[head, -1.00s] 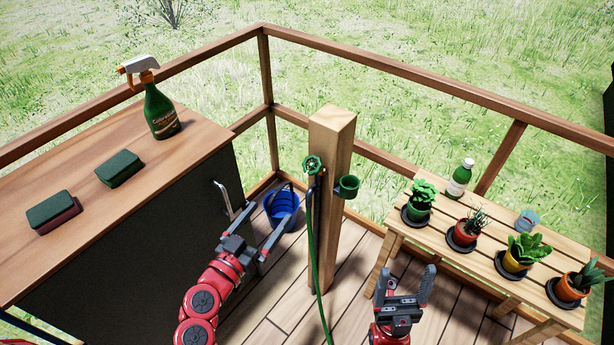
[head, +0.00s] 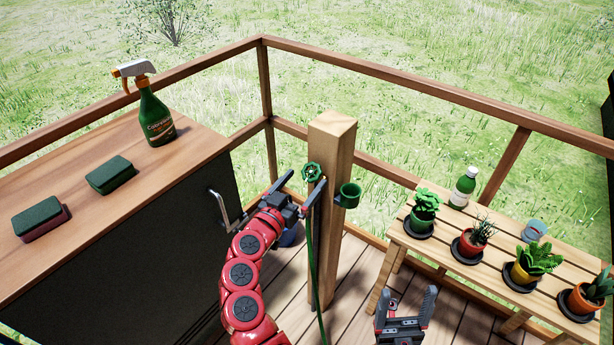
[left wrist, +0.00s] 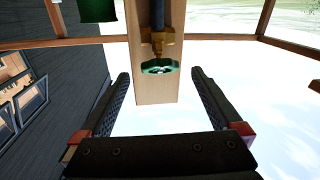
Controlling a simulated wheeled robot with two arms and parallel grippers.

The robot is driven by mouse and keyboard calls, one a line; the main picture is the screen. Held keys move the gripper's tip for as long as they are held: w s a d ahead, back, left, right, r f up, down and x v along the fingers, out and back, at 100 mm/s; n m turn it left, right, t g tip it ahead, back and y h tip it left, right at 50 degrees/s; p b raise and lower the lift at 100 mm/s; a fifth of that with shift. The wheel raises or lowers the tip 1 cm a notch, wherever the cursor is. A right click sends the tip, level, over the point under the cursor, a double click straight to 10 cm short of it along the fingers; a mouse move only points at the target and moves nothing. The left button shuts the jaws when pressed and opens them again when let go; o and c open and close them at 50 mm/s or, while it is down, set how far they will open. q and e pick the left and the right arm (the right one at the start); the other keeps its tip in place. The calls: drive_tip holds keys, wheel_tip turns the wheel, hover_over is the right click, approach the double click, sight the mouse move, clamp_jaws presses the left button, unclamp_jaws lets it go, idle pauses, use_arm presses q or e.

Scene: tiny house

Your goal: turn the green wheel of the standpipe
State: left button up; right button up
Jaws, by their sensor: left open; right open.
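The green wheel (head: 312,173) sits on a brass valve high on the wooden standpipe post (head: 341,230). A green hose (head: 310,250) hangs down from it. In the left wrist view the green wheel (left wrist: 160,66) appears between and beyond the fingertips. My left gripper (head: 303,184) is open, just in front of and slightly below the wheel, with its fingers on either side in the picture. I cannot tell whether they touch it. My right gripper (head: 411,300) is open and empty, low to the right of the post.
A green cup-shaped holder (head: 348,194) is fixed to the post's right side. A cabinet (head: 130,260) with a metal handle stands left, bearing a spray bottle (head: 155,115) and two sponges. A slatted bench (head: 450,256) with several potted plants stands right. A blue bucket is mostly hidden.

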sight(312, 172)
use_arm(q)
drive_tip(key=shift+x, duration=1.15)
